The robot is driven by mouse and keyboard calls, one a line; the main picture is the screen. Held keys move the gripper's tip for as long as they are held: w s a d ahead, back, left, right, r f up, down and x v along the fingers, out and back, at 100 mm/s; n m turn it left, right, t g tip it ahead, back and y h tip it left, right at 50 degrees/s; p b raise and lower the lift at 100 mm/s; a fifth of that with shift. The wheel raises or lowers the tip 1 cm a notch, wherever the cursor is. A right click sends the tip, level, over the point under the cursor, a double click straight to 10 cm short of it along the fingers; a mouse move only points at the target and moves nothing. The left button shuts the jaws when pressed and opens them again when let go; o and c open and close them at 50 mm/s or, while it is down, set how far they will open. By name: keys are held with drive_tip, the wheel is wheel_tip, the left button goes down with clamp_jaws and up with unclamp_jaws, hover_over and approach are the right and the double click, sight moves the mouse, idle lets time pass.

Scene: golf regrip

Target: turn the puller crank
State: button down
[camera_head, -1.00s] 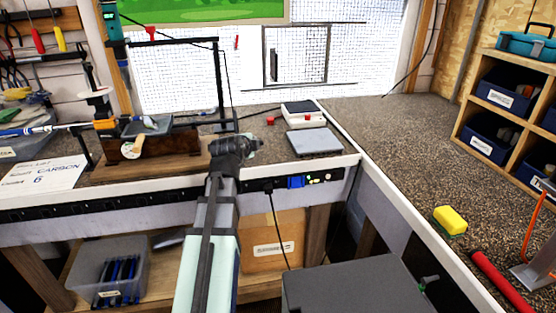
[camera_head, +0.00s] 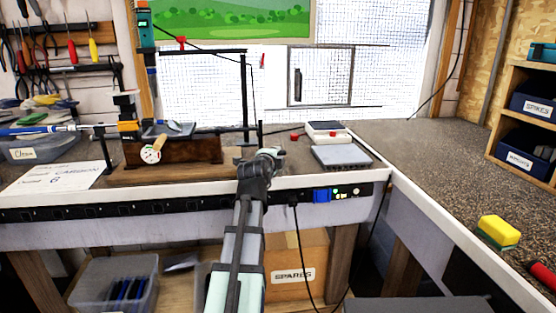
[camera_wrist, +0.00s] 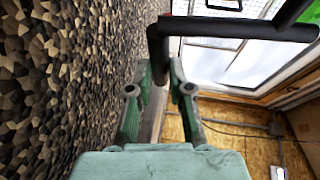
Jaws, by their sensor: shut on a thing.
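The puller (camera_head: 190,152) is a dark brown box with a round white dial, on a wooden board on the left bench. Its black crank shows as a thin upright bar (camera_head: 261,134) at its right end. In the wrist view, the black bent crank bar (camera_wrist: 225,28) crosses the top. Its downward leg lies between the two green fingers of my gripper (camera_wrist: 160,75), which are shut on it. In the head view my gripper's fingertips are hard to make out.
A grey flat box (camera_head: 341,157) and a white scale-like device (camera_head: 326,129) sit right of the crank. A black frame post (camera_head: 244,100) rises behind it. A yellow sponge (camera_head: 499,230) lies on the right bench, whose middle is clear.

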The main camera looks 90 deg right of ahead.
drive_tip(key=shift+f, duration=0.5)
drive_tip(key=c, duration=1.1)
unclamp_jaws()
drive_tip(key=shift+a+r+p, duration=0.1)
drive_tip(key=shift+r+p, duration=0.05)
drive_tip(key=shift+p, duration=0.15)
